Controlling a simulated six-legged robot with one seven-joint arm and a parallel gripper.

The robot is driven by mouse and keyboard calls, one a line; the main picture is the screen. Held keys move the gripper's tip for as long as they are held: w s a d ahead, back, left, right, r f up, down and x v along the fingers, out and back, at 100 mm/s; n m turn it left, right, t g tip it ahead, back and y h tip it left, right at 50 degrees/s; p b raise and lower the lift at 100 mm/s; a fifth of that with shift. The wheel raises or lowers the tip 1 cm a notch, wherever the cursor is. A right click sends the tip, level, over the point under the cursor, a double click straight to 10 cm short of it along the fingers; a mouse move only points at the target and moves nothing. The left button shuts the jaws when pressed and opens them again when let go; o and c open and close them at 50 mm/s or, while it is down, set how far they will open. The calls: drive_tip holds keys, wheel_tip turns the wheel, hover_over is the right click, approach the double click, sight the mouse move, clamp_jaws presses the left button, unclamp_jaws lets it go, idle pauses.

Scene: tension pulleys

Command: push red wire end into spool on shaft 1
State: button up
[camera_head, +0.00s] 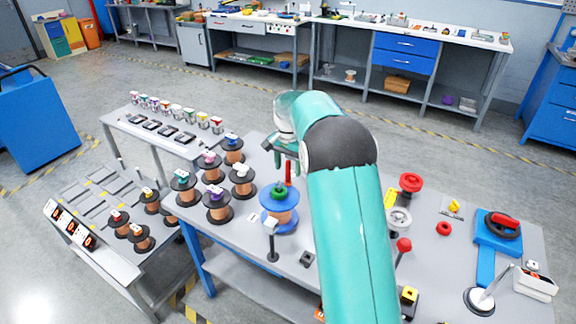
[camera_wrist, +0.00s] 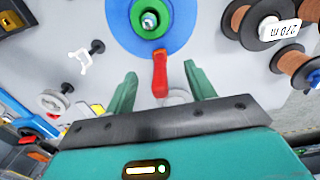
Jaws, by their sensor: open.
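A spool with blue flanges and copper winding (camera_head: 279,210) stands upright on a shaft on the table, with a green collar (camera_head: 278,191) on top. The wrist view shows its blue flange (camera_wrist: 177,38) and green ring (camera_wrist: 150,20) around the shaft tip.
Several black-flanged copper spools (camera_head: 217,205) stand left of the blue spool. A post with a white top (camera_head: 271,232) stands close in front. Red and grey pulleys (camera_head: 410,184) and a red-knobbed post (camera_head: 403,246) are to the right, beyond my arm.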

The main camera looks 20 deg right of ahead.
drive_tip(key=shift+r, duration=0.1)
drive_tip(key=shift+r, duration=3.45)
